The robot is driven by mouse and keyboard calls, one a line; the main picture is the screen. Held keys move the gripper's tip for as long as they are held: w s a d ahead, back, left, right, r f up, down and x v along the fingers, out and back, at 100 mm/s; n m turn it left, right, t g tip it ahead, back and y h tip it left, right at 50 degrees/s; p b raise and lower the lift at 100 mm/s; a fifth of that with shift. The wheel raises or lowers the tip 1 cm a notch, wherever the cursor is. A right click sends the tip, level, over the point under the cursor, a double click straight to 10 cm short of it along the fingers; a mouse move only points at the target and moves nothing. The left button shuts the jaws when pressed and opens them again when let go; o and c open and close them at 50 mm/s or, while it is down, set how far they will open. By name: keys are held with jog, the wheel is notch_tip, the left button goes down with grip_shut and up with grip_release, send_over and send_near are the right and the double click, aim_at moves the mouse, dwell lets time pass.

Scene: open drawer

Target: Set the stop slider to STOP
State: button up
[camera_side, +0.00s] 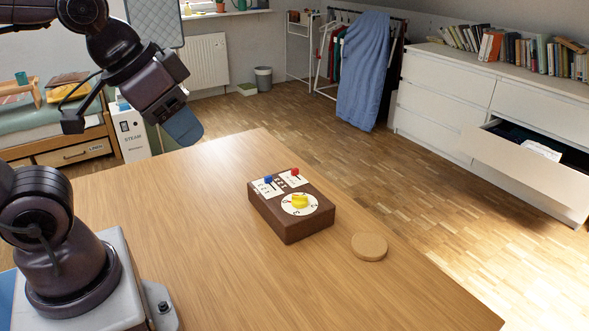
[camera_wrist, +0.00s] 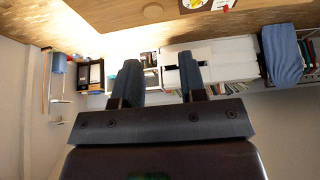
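A dark brown box (camera_side: 292,212) sits on the wooden table. On its top are a blue slider knob (camera_side: 268,180), a red slider knob (camera_side: 295,171), white label plates and a yellow dial knob (camera_side: 300,201) on a round white scale. The label words are too small to read surely, so I cannot tell which slider is the stop slider. My gripper (camera_side: 182,124) is in the air left of and above the box, touching nothing. In the wrist view its two fingers (camera_wrist: 160,78) stand apart and empty. The box (camera_wrist: 208,5) is cut off by that view's top edge.
A round cork disc (camera_side: 369,248) lies on the table (camera_side: 190,235) right of the box; the table around them is clear. Beyond the table stand a white dresser (camera_side: 447,100) with an open drawer (camera_side: 532,160) and a clothes rack with a blue cloth (camera_side: 364,70).

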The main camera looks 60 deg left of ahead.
jog(key=g, duration=0.6)
send_over(295, 169)
jog(key=shift+f, duration=8.25)
notch_tip(295, 169, down, 12)
